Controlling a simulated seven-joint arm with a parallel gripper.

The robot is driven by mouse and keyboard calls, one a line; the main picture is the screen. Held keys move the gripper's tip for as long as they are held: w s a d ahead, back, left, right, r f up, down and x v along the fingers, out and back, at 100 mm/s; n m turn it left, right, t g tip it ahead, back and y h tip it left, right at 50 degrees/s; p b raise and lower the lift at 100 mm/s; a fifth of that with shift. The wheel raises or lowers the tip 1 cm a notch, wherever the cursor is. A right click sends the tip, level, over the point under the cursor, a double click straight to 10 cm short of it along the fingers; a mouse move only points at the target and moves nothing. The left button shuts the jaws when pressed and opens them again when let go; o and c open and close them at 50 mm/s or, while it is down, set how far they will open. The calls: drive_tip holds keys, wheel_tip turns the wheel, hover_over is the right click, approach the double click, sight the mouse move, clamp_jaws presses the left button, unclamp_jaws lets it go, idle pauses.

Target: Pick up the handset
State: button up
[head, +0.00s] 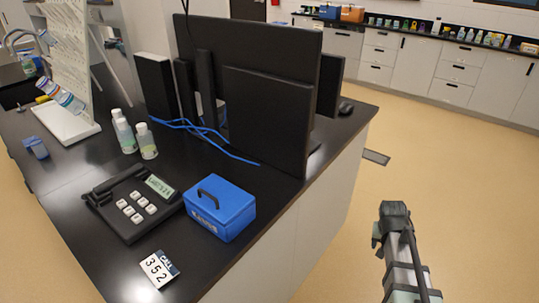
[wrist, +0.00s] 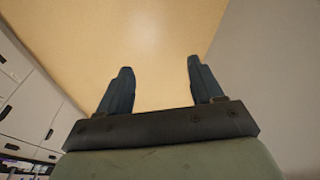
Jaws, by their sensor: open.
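A black desk phone (head: 139,206) with pale keys and a small lit display lies on the near part of the black bench. Its dark handset (head: 112,182) appears to rest on the phone's far left side. The arm in the head view is at the lower right, over the floor and well to the right of the bench. In the wrist view my gripper (wrist: 156,82) has its two dark fingers spread apart with nothing between them. The wrist view shows no phone or handset.
A blue box (head: 228,213) with a black handle stands just right of the phone. A number card (head: 158,268) lies in front. Bottles (head: 147,142) stand behind the phone. Black monitors (head: 268,115) and blue cables fill the bench behind the box. The floor (head: 435,160) at right is clear.

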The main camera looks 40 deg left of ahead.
drive_tip(key=w+a+r+t+y, duration=0.1)
drive_tip(key=a+r+t, duration=0.1)
drive_tip(key=a+r, duration=0.8)
drive_tip(key=w+a+r+t+y, duration=0.15)
drive_tip(key=a+r, duration=0.25)
drive_tip(key=r, duration=1.1)
drive_tip(key=s+a+r+n+t+y, duration=0.15)
drive_tip(key=a+r, duration=0.25)
drive_tip(key=r, duration=0.4)
drive_tip(key=s+a+r, duration=0.3)
drive_tip(key=r, duration=0.6)
drive_tip(key=s+a+r+n+t+y, duration=0.15)
drive_tip(key=a+r, duration=0.25)
drive_tip(key=r, duration=0.4)
drive_tip(key=s+a+n+g, duration=0.2)
drive_tip(key=s+a+n, duration=0.3)
drive_tip(key=a, duration=0.6)
drive_tip(key=n+g+h, duration=0.5)
drive_tip(key=n+g, duration=0.3)
drive_tip(key=n, duration=1.7)
hover_over(119, 176)
wheel_tip(119, 176, down, 16)
drive_tip(key=shift+t+y, duration=0.25)
wheel_tip(119, 176, down, 8)
drive_tip(key=shift+w+d+r, duration=0.1)
drive_tip(key=shift+w+r, duration=0.05)
drive_tip(key=shift+s+f, duration=0.2)
drive_tip(key=shift+f, duration=2.5)
